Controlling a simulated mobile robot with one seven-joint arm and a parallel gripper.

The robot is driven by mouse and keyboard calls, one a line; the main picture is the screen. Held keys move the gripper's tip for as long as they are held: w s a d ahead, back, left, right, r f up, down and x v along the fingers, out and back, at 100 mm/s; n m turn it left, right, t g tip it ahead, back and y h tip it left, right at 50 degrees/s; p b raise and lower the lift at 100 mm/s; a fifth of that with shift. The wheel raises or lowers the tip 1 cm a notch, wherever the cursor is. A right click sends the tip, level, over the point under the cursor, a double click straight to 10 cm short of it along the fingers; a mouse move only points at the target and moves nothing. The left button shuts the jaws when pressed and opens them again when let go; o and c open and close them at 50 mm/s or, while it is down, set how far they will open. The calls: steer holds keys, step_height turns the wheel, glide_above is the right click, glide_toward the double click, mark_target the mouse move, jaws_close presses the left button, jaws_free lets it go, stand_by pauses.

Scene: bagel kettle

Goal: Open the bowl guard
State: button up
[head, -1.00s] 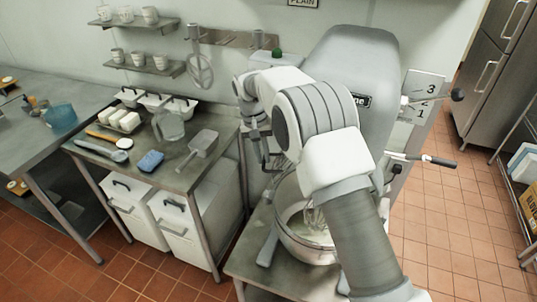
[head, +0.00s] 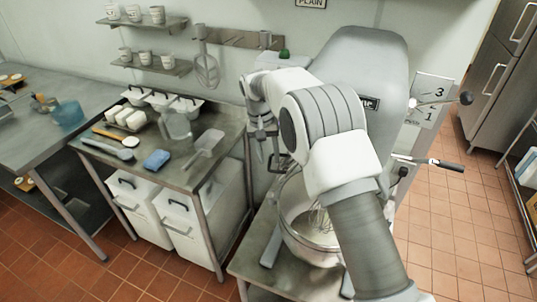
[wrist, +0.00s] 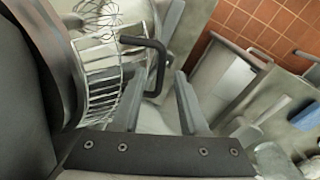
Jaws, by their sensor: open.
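The bowl guard (wrist: 103,84) is a wire cage around the mixer bowl, at the left of the wrist view. Its black bent handle (wrist: 158,62) sticks out to the right, near my fingertips. My gripper (wrist: 160,92) is open, with a finger on each side of the handle's lower end as seen; I cannot tell whether either touches it. In the head view my gripper (head: 259,150) points down at the left side of the mixer (head: 365,65). The mixer bowl (head: 297,240) is below, with a whisk (head: 319,219) inside. My arm hides much of the guard there.
A steel side table (head: 185,180) with a scoop (head: 205,142), a blue sponge (head: 157,159) and white tubs (head: 160,99) stands left of the mixer. White bins (head: 180,225) are under it. A lever (head: 430,161) sticks out at the mixer's right.

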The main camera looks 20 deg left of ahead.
steer(key=shift+r, duration=0.1)
step_height(320, 180, up, 17)
steer(key=a, duration=0.2)
steer(key=shift+s+a+p, duration=0.2)
steer(key=shift+s+p, duration=0.1)
steer(key=shift+p, duration=0.05)
stand_by(0.4)
